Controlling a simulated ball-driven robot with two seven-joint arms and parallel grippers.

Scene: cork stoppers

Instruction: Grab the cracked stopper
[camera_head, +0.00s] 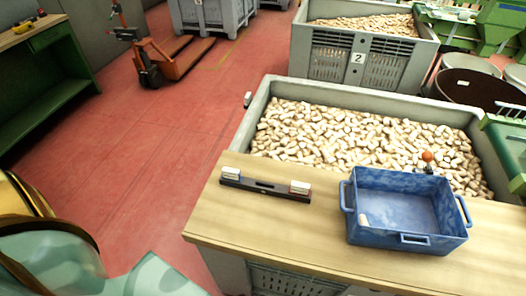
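A dark bar-shaped holder (264,187) lies on the wooden tabletop (225,222), left of a blue tray. One pale stopper (231,173) sits at its left end and another stopper (300,187) at its right end. Many stoppers (340,135) fill the grey bin behind the tabletop. I cannot tell which stopper is cracked at this size. Parts of my own arm show at the lower left, but neither gripper is in view.
The grey bin's rim (252,118) rises just behind the tabletop. An orange ball-topped piece (427,156) stands at the tray's far edge. Another stopper bin (357,58), a pallet truck (165,62) and a green bench (45,90) stand farther off. The tabletop's front left is clear.

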